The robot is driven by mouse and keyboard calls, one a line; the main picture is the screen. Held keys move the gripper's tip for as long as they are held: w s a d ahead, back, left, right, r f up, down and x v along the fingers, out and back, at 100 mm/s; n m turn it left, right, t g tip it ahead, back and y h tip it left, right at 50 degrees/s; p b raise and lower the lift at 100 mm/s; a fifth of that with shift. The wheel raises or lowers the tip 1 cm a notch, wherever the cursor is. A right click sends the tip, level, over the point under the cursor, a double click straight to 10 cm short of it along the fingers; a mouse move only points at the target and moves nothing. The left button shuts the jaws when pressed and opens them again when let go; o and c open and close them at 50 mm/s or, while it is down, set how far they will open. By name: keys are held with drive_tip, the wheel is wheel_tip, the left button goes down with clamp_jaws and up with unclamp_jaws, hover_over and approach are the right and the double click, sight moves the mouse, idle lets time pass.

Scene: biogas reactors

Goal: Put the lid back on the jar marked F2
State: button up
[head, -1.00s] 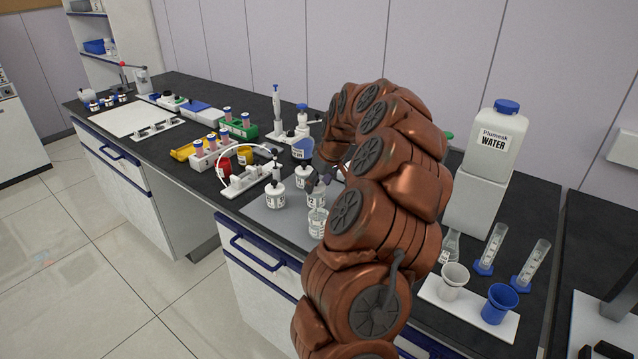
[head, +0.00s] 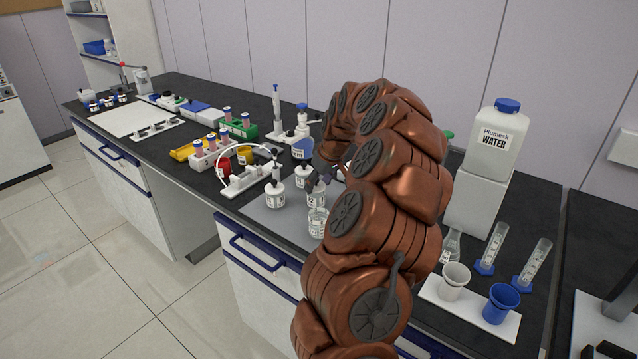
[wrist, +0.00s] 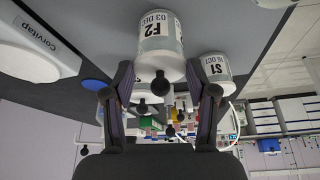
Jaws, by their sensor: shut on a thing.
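The jar marked F2 (wrist: 160,27) is clear with a white label reading "F2 03 DEC"; it appears upside down in the wrist view. A pale lid (wrist: 160,67) with a black knob lies at the jar's mouth, between my fingertips. My gripper (wrist: 159,72) is shut on this lid from both sides. I cannot tell whether the lid is seated or just above the rim.
A jar marked S1 (wrist: 215,68) stands close beside F2. In the head view a clear vessel (head: 318,223) stands in front, and a black-topped jar (head: 275,196) stands to the left. Cups on a white tray (head: 431,292) stand at right.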

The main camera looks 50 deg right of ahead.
drive_tip(key=o, duration=1)
drive_tip(key=shift+c, duration=0.2)
drive_tip(key=shift+o, duration=1.2)
drive_tip(key=shift+r, duration=0.15)
drive_tip(key=shift+r+p, duration=0.45)
drive_tip(key=shift+r, duration=2.9)
clamp_jaws()
